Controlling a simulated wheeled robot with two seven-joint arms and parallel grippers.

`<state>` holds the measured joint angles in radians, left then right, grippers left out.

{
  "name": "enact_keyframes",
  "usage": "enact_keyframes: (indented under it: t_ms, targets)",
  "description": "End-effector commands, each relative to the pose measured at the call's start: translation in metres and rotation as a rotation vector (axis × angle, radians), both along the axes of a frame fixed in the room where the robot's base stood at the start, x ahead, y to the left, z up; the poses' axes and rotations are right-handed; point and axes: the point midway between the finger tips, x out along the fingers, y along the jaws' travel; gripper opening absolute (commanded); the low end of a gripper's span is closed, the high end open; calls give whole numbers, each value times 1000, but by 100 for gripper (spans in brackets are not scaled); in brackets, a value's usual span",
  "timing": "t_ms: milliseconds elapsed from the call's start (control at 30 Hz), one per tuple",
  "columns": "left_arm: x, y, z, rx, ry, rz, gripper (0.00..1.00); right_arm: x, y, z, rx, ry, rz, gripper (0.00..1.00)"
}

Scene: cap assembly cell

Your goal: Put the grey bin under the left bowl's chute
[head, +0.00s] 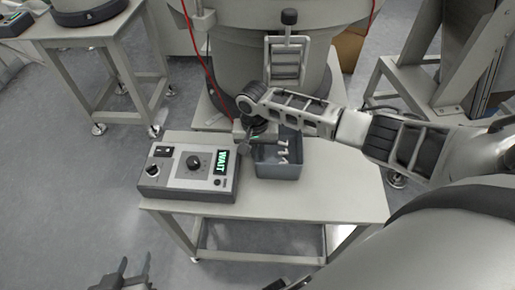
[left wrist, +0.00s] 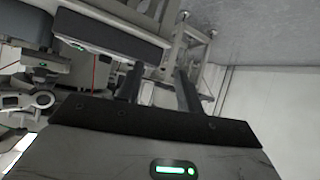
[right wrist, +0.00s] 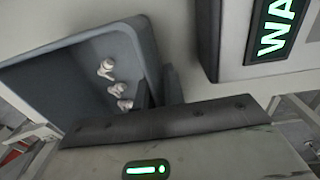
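The grey bin (head: 278,170) stands on the light table, just right of the control box, with several small white pieces in it. It also fills the left of the right wrist view (right wrist: 60,85). My right gripper (head: 262,142) is at the bin's left wall in the head view. In the right wrist view its fingers (right wrist: 158,92) straddle that wall closely, one inside and one outside. My left gripper (head: 134,272) is open and empty, low at the left, away from the table. A large bowl (head: 235,60) with a ladder-like chute (head: 287,62) stands behind the bin. Another round base (head: 90,12) is cut off at upper left.
The control box (head: 190,173) reads WAIT and sits close to the bin's left side. The table top (head: 340,190) is clear to the right of the bin. A second stand (head: 85,30) is at upper left, with open floor before it. A red cable hangs by the large bowl.

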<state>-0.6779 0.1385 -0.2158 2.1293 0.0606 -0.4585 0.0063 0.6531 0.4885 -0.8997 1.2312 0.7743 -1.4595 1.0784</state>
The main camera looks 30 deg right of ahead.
Motion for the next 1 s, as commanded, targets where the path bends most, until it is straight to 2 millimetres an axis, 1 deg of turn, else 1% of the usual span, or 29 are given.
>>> enact_keyframes:
  t_ms: [300,367,433,567,800,900,1000]
  targets:
    - [-2,1,-4,5,8,-2,36,0,0,1,-1,-1,0,25]
    - [-2,1,-4,5,9,-2,36,0,0,3,-1,-2,1,25]
    - [-2,1,-3,7,11,-3,36,1,0,10,0,-2,1,25]
    - [-3,2,0,12,14,-4,36,1,1,32,1,-4,1,25]
    - [-4,3,2,27,20,-7,36,3,3,84,1,-4,1,25]
    - [-5,4,3,32,19,-8,36,3,4,101,1,-3,0,25]
    - [-4,4,3,35,20,-9,36,3,5,114,1,-2,0,25]
